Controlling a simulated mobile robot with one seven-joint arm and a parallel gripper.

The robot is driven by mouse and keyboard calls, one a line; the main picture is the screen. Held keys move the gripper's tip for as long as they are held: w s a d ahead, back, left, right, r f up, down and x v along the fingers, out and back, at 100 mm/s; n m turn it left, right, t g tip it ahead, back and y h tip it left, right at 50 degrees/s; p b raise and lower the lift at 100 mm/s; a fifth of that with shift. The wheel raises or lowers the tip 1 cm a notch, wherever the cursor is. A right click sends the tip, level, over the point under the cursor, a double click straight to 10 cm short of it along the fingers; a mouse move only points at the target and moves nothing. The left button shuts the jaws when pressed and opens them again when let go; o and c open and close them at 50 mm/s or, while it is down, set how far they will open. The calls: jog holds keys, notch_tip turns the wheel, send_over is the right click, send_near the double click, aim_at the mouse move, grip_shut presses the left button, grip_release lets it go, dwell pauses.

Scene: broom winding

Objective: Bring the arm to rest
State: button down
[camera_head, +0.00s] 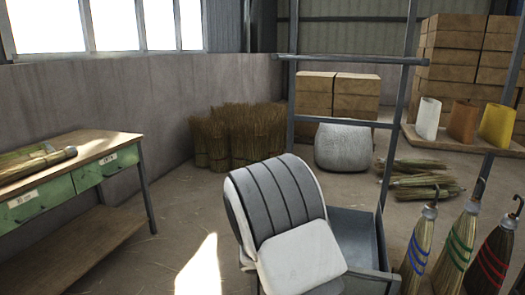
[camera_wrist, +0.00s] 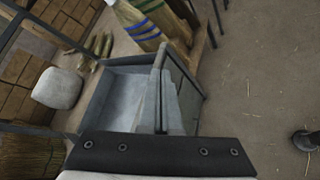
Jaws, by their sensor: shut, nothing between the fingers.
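My gripper (camera_wrist: 163,75) shows in the wrist view with its two grey fingers together and nothing between them. It is over a grey metal tray (camera_wrist: 112,95), which looks empty in its visible part. I cannot tell whether the fingers touch the tray. In the head view my white and grey arm stands in front of the same tray (camera_head: 355,235) and hides part of it. The fingers are hidden there.
A metal frame (camera_head: 350,60) rises behind the tray. Several banded brooms (camera_head: 455,250) stand close on the right. A workbench (camera_head: 95,150) with straw bundles is at left. Straw sheaves (camera_head: 235,135), a grey-white sack (camera_head: 343,148) and boxes stand behind. Floor between bench and arm is clear.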

jog(key=s+a+r+m+y, duration=0.1)
jog(key=s+r+m+y, duration=0.4)
jog(key=s, duration=0.4)
jog(key=s+a+r+m+t+y, duration=0.1)
jog(key=s+r+m+y, duration=0.25)
jog(key=s+r, duration=0.4)
jog(key=s+a+r+m+y, duration=0.1)
jog(key=s+r+m+y, duration=0.35)
jog(key=s, duration=0.65)
notch_tip(320, 180, up, 20)
jog(key=h+p, duration=0.1)
jog(key=p, duration=1.9)
jog(key=shift+w+m, duration=0.15)
jog(key=shift+m, duration=0.15)
